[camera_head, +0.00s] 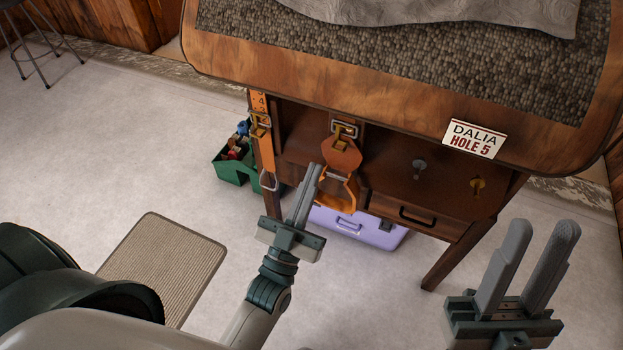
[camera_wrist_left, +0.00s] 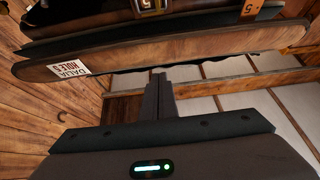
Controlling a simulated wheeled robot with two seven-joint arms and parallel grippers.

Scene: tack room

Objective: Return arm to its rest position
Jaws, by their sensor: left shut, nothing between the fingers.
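My left gripper (camera_head: 314,170) is in the middle of the head view, in front of the wooden saddle stand (camera_head: 395,185). Its two grey fingers are together with nothing between them, and they point up and slightly right. In the picture its tips lie just left of a hanging orange leather strap loop (camera_head: 341,160); I cannot tell whether they touch. In the left wrist view the shut fingers (camera_wrist_left: 158,84) point toward the stand's wooden edge. My right gripper (camera_head: 543,230) is at the lower right of the head view, its fingers apart and empty.
A lilac case (camera_head: 350,228) and a green tote (camera_head: 234,170) stand on the floor by the stand. Another orange strap (camera_head: 262,140) hangs at left. A sign (camera_head: 474,139) reads "DALIA HOLE 5". A ribbed mat (camera_head: 163,262) lies left; floor around it is clear.

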